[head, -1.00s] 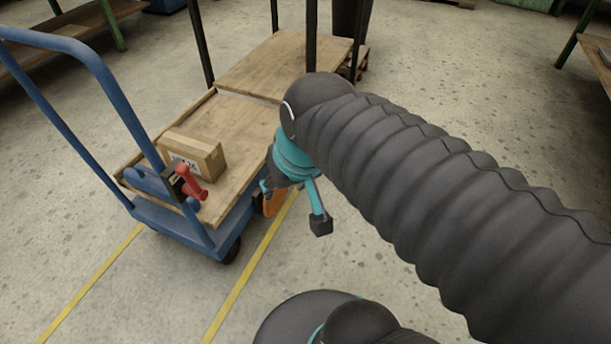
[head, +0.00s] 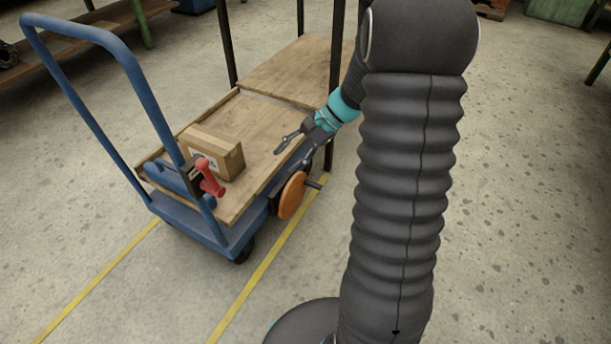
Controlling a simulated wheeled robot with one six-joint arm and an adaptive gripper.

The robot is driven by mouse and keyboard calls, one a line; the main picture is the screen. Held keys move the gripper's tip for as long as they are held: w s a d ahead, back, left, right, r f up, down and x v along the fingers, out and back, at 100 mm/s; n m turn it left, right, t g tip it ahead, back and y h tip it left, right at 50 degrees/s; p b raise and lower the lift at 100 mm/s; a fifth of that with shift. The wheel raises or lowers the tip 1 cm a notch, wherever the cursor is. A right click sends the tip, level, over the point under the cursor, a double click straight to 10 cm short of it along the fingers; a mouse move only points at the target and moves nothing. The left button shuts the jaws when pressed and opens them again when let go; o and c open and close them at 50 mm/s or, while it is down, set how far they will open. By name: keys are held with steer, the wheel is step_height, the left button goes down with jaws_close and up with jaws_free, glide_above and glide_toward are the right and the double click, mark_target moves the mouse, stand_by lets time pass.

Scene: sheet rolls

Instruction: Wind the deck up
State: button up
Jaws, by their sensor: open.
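The wooden deck (head: 262,165) of a blue cart carries a cardboard box (head: 222,158) near its handle end. An orange handwheel (head: 291,195) sits on the cart's right side, just below the deck edge. A short dark crank handle (head: 314,184) sticks out from it to the right. My gripper (head: 293,159) is open and empty. It appears just above the handwheel in the picture, near the deck's right edge, with its fingers pointing left and down. I cannot tell whether a finger touches anything.
A red-handled lever (head: 210,178) sits on the cart's blue push frame (head: 135,85). Another wooden platform (head: 292,70) with dark posts (head: 336,90) stands right behind the deck. A bench (head: 85,35) is at the back left.

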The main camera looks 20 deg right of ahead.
steer(key=w+d+f+m+t+y, duration=0.1)
steer(key=w+d+f+m+t, duration=0.25)
steer(key=d+f, duration=0.35)
steer(key=w+d+f+m+t+y, duration=0.2)
steer(key=d+f+m, duration=0.2)
steer(key=f, duration=0.5)
steer(key=w+d+f+m+t+y, duration=0.1)
steer(key=w+d+f+m+t, duration=0.2)
steer(key=d+f, duration=0.4)
steer(key=m+t+h+b, duration=0.1)
steer(key=m+t+h, duration=0.1)
steer(key=m+t, duration=0.35)
glide_toward(305, 181)
steer(key=shift+m+g, duration=0.3)
steer(key=shift+g, duration=0.2)
steer(key=x, duration=0.7)
steer(key=shift+w+d+p, duration=0.15)
steer(key=shift+w+p, duration=0.15)
steer(key=shift+w, duration=0.1)
jaws_close()
